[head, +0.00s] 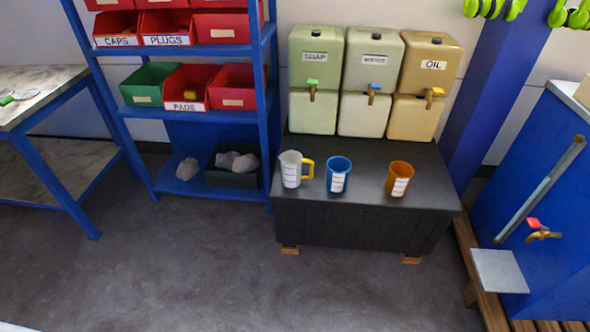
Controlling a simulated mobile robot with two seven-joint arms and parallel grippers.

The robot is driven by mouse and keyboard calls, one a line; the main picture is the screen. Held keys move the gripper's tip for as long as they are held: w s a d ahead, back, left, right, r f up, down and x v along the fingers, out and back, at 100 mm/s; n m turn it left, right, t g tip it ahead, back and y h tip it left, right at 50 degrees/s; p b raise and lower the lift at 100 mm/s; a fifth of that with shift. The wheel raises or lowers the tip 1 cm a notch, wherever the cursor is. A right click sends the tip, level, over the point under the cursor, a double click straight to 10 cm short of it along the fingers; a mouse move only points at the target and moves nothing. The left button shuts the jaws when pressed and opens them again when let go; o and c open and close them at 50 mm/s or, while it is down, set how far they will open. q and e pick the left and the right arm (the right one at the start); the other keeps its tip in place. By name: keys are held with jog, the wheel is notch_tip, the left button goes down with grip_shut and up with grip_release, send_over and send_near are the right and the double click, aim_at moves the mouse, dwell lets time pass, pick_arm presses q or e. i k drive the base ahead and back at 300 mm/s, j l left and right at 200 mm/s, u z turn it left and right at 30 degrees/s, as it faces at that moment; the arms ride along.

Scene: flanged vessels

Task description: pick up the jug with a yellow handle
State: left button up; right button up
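The jug with a yellow handle (291,168) is a whitish jug with a pale label. It stands upright on the left part of a dark bench (330,215), with its handle pointing right. A blue jug (338,174) stands just to its right, and an orange jug (399,178) stands further right. Neither of my grippers is in view.
Several canisters with taps, one marked OIL (432,65), stand behind the jugs. A blue shelf rack (190,109) with bins is left of the bench. A blue unit (545,190) with a red-handled tap is at right. The floor in front is clear.

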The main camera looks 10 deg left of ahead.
aim_at(291, 161)
jog(key=z, duration=0.5)
jog(key=i+j+z, duration=0.15)
jog(key=j+z, duration=0.25)
jog(key=i+j+z, duration=0.1)
jog(key=j+z, duration=0.45)
jog(key=j, duration=0.25)
jog(key=i+j+z, duration=0.15)
jog(key=j, duration=1.6)
jog(key=i, duration=0.55)
jog(key=l+z, duration=0.05)
